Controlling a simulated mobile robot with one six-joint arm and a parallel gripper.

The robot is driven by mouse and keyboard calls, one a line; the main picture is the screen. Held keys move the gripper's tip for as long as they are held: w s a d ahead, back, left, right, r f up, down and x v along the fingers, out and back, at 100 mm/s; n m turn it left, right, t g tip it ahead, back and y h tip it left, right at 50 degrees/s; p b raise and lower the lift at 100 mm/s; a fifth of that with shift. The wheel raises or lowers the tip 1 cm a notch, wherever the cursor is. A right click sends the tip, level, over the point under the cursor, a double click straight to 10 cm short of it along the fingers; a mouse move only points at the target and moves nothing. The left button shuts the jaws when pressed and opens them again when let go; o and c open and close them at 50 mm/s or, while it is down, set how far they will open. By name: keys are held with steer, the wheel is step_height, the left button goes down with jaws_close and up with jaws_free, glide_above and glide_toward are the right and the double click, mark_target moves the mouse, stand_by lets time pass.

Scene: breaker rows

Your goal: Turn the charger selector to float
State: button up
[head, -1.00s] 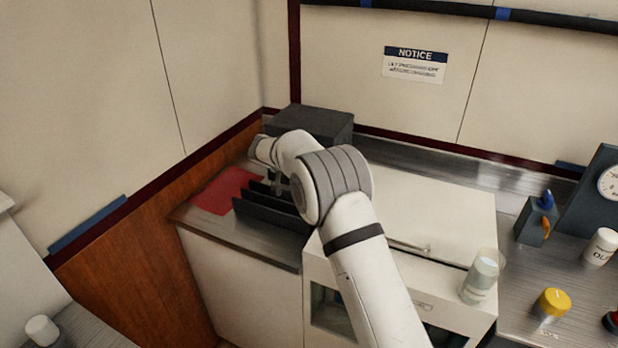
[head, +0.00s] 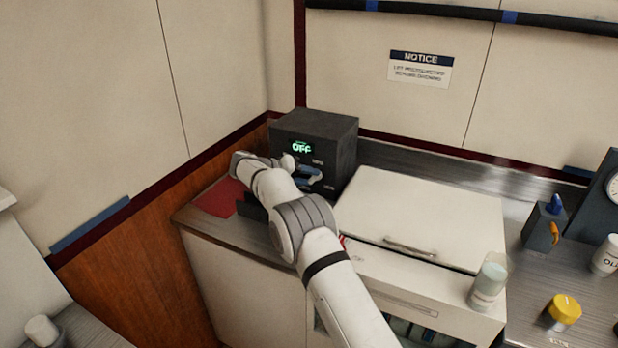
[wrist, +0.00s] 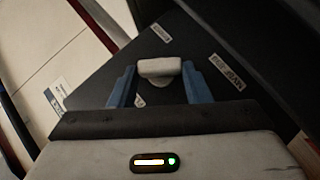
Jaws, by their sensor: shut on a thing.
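The charger is a dark grey box (head: 340,140) in the back corner of the counter. Its green display (head: 301,147) reads OFF. In the wrist view, the pale selector knob (wrist: 160,68) sits on the charger's dark face (wrist: 200,40), with small white labels around it, too blurred to read surely. My gripper (wrist: 158,74) is shut on the knob, one blue finger on each side. In the head view, my gripper (head: 308,178) is at the charger's front. My arm hides part of the face, and I cannot make out the knob there.
A red mat (head: 213,197) and a mostly hidden dark rack (head: 250,207) lie before the charger. A white lidded cabinet (head: 420,215) stands right of it, with a clear cup (head: 489,283) at its front corner. A yellow-capped jar (head: 563,311) stands farther right.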

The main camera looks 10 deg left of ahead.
stand_by(0.4)
steer(key=o, duration=1)
steer(key=shift+b+v, duration=0.5)
steer(key=shift+v, duration=3.45)
